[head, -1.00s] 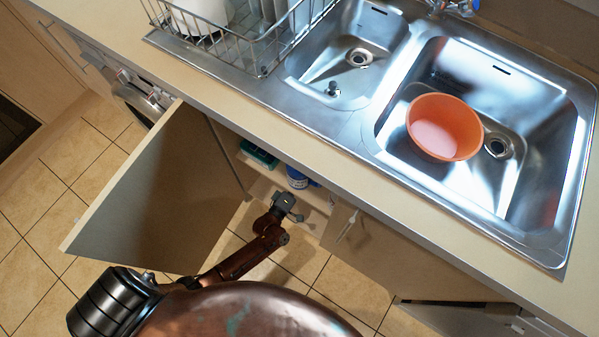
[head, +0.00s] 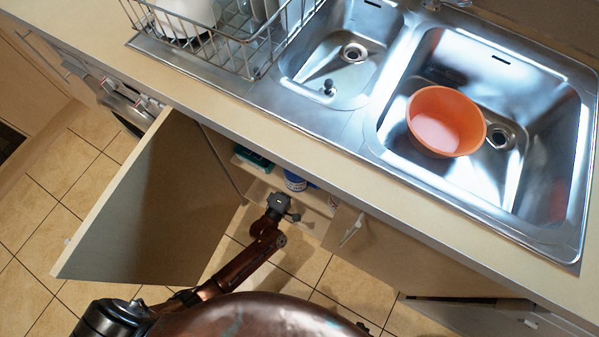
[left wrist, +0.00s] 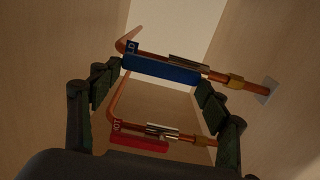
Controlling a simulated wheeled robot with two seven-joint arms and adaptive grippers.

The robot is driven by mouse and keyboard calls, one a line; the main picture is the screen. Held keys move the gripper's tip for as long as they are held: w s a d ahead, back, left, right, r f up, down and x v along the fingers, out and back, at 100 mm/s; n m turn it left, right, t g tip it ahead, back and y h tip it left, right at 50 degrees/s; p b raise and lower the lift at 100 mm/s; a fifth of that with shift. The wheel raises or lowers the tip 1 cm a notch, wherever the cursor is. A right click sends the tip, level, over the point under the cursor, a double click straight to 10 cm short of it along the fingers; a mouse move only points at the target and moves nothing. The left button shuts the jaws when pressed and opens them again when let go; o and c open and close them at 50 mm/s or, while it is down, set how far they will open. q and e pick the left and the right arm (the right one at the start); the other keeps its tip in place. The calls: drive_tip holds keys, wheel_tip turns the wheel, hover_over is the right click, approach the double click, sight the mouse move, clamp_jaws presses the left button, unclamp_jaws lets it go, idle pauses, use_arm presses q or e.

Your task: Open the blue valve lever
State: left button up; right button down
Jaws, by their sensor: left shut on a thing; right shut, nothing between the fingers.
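The blue valve lever (left wrist: 160,68) lies on the upper copper pipe in the left wrist view. My left gripper (left wrist: 160,78) has one finger at each end of the lever and is shut on it. A red lever (left wrist: 138,143) sits on a lower copper pipe, apart from the fingers. In the head view my left arm reaches into the open cabinet under the sink; its fingers and the levers are hidden there. Only a small dark part of my right gripper (head: 362,326) shows at the bottom edge; it is shut and empty.
An open cabinet door (head: 150,205) stands left of my left arm. The counter edge (head: 330,160) overhangs it. A blue-labelled container (head: 295,182) stands inside the cabinet. An orange bowl (head: 446,121) sits in the sink. Tiled floor (head: 45,215) is free at left.

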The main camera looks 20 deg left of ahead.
use_arm(q)
drive_tip(key=o, duration=1.7)
drive_tip(key=s+a, duration=0.2)
drive_tip(key=s, duration=0.9)
drive_tip(key=shift+s, duration=0.4)
drive_tip(key=shift+a, duration=0.15)
